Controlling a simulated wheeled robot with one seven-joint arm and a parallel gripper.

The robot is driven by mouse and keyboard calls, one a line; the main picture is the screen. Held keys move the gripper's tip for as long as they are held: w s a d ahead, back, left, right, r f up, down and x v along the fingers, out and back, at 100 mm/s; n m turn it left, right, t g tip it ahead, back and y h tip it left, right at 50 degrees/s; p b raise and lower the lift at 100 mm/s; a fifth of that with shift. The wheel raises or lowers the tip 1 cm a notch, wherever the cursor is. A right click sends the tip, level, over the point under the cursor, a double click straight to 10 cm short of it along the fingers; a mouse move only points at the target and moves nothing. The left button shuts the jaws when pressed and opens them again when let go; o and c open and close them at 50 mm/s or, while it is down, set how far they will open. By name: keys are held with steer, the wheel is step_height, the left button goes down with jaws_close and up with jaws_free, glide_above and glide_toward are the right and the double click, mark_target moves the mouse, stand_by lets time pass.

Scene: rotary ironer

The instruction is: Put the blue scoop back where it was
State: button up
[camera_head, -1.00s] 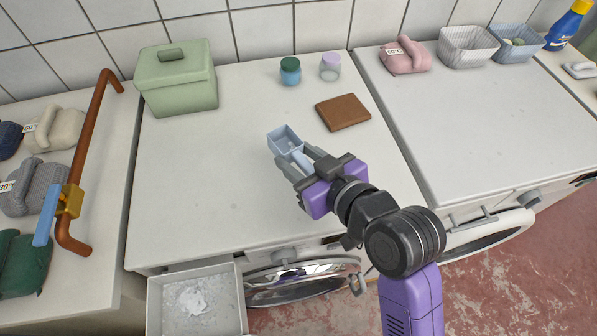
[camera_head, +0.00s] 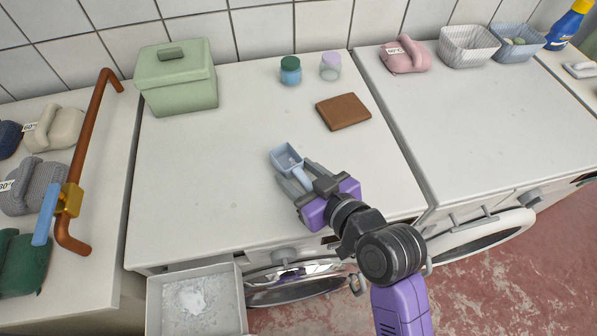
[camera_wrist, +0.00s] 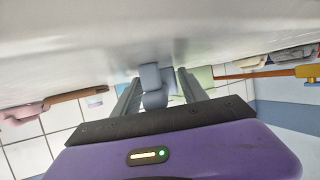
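The blue scoop (camera_head: 285,157) is pale blue, with a square bowl pointing away from my gripper. My gripper (camera_head: 295,179) has one finger on each side of its handle, over the middle of the white machine top (camera_head: 200,190). In the wrist view the scoop (camera_wrist: 152,78) shows between the two fingers (camera_wrist: 157,92); the exact contact is hard to see. The scoop has moved together with the gripper, so it looks held. I cannot tell whether its bowl touches the top. An open tray with white powder (camera_head: 238,290) stands at the front, below the top's edge.
A green lidded box (camera_head: 178,85) stands at the back left. A teal jar (camera_head: 290,72), a purple-lidded jar (camera_head: 330,67) and a brown wallet-like block (camera_head: 343,112) are behind the scoop. An orange-brown pipe (camera_head: 91,140) is at left.

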steer(key=shift+o, duration=0.9)
steer(key=shift+r, duration=0.15)
steer(key=b+v, duration=0.1)
steer(key=v, duration=1.1)
